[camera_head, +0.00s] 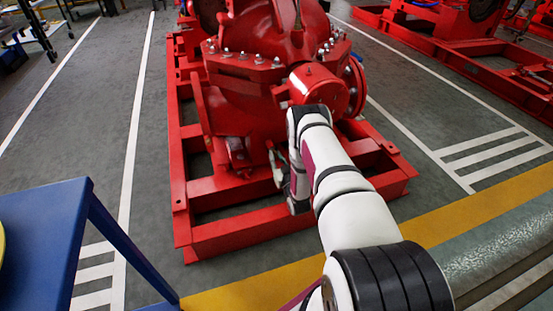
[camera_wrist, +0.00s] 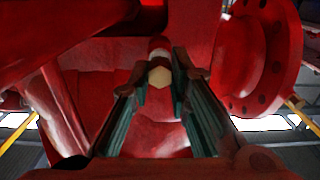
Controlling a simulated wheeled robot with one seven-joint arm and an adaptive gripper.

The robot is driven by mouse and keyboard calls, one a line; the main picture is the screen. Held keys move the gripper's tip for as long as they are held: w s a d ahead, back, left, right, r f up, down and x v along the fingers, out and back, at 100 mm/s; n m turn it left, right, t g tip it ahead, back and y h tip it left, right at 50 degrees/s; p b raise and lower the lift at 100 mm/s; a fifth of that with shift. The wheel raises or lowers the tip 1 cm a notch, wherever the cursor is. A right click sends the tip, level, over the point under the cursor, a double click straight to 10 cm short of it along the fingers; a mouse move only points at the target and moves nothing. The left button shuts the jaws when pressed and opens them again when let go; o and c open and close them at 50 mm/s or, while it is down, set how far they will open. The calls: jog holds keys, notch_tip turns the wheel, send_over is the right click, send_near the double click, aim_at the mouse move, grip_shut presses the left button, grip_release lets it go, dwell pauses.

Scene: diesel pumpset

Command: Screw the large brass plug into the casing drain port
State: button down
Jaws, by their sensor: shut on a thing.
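The red pump casing (camera_head: 240,98) stands on a red base frame in the head view. My arm reaches down in front of it, and the plug is not discernible there. In the wrist view my gripper (camera_wrist: 163,73) has its two teal-lined fingers closed around the brass plug (camera_wrist: 159,76). The plug's pale hex head faces the camera, in line with a small round red-and-pale part just beyond it under the casing. The drain port itself is hidden behind the plug. I cannot tell whether the plug touches the port or how deep it sits.
A red bolted flange (camera_wrist: 260,55) is close on the right in the wrist view. The red base frame (camera_head: 240,236) runs around the pump low down. A blue table (camera_head: 45,235) stands at the left front. Grey floor is clear left of the frame.

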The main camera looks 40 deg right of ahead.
jog(key=shift+x, duration=1.1)
dwell(0.4)
jog(key=m, duration=0.5)
jog(key=shift+m, duration=0.3)
jog(key=m, duration=0.5)
jog(key=shift+m, duration=0.4)
jog(key=m, duration=0.6)
jog(key=shift+m, duration=0.4)
jog(key=m, duration=0.5)
jog(key=shift+m, duration=0.4)
jog(key=c, duration=1.6)
grip_release()
